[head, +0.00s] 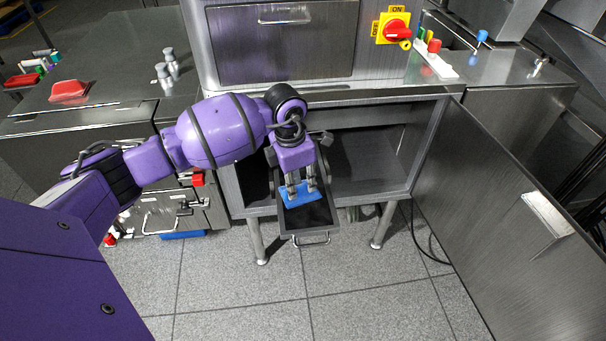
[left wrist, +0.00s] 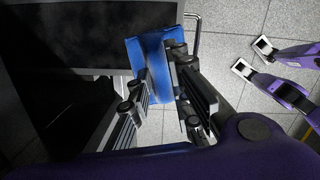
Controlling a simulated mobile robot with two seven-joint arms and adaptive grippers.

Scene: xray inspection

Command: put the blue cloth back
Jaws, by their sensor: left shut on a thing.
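The blue cloth (head: 300,196) is a small flat piece held between the fingertips of my left gripper (head: 300,186). The gripper points down over an open dark drawer (head: 310,221), which is pulled out from the lower cabinet. In the left wrist view, the cloth (left wrist: 152,53) lies between the two grey fingers of the left gripper (left wrist: 160,83), overlapping the drawer's edge (left wrist: 85,70). The fingers hide part of the cloth. I cannot tell whether the cloth touches the drawer.
The cabinet's door (head: 500,220) stands wide open on the right. An open compartment (head: 375,160) lies beside the drawer. A red and yellow switch (head: 394,28) and small coloured objects (head: 434,58) are above. Tiled floor (head: 370,300) in front is clear.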

